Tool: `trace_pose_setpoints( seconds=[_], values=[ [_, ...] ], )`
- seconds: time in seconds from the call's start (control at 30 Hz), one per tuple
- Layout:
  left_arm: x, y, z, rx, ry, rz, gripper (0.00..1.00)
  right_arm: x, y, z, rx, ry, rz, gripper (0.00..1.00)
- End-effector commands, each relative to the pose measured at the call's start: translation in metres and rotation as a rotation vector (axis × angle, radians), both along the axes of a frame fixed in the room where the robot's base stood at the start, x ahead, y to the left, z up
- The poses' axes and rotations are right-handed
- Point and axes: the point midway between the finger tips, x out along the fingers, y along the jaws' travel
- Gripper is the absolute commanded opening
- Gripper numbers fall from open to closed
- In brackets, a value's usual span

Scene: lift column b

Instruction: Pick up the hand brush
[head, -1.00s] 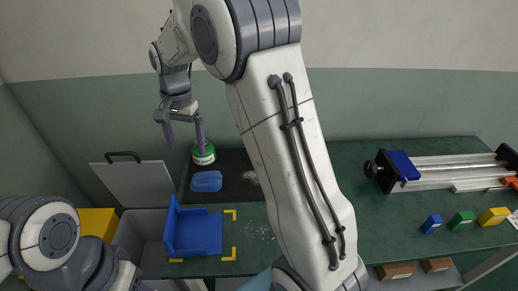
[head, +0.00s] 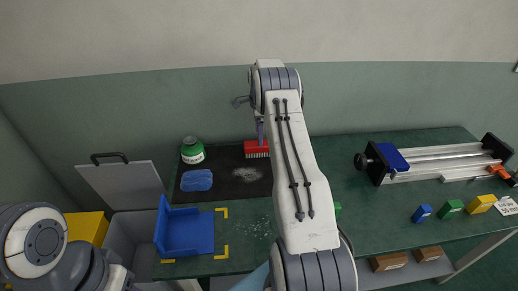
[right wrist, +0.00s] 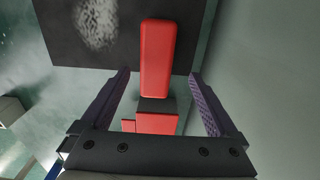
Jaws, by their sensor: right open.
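The hand brush (head: 256,150) has a red body with pale bristles and is at the back of the dark mat, partly hidden by my right arm. In the right wrist view the red brush (right wrist: 158,60) runs lengthwise between the fingers, with a red block-like part nearer the palm. My right gripper (right wrist: 160,74) is open, one finger on each side of the brush, with gaps to both. In the head view the right gripper (head: 250,117) is over the brush, mostly hidden by its arm. My left gripper is not in view.
On the dark mat (head: 228,191) are a green jar (head: 192,151) and a blue cloth (head: 197,180). A blue tray (head: 187,233) sits in front, left of centre. A metal slide fixture (head: 430,162) and several coloured blocks are at the right. The wall is close behind.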

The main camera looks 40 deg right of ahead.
Motion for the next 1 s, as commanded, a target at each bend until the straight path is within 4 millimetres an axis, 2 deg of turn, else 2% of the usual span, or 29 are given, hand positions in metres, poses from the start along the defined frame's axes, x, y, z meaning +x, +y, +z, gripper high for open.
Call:
trace_pose_setpoints(
  seconds=[0.3,0.43,0.63,0.67,0.8,0.9,1.0],
  values=[
    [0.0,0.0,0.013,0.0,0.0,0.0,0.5,-0.005,0.004,-0.042,0.001,0.002,0.002,0.95],
    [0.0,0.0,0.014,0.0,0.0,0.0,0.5,-0.005,0.004,-0.05,0.001,0.001,0.002,0.95],
    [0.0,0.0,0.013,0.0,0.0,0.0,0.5,-0.004,0.004,-0.051,-0.001,-0.001,0.002,0.95],
    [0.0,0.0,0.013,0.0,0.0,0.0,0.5,-0.004,0.004,-0.051,-0.001,-0.001,0.002,0.87],
    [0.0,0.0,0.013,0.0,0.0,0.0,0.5,-0.004,0.004,-0.051,-0.001,-0.001,0.002,0.34],
    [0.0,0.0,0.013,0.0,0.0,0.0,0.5,-0.004,0.004,-0.05,-0.001,-0.001,0.002,0.0],
    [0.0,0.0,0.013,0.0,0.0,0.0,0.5,-0.004,0.004,-0.05,-0.001,-0.001,0.002,0.0]
  ],
)
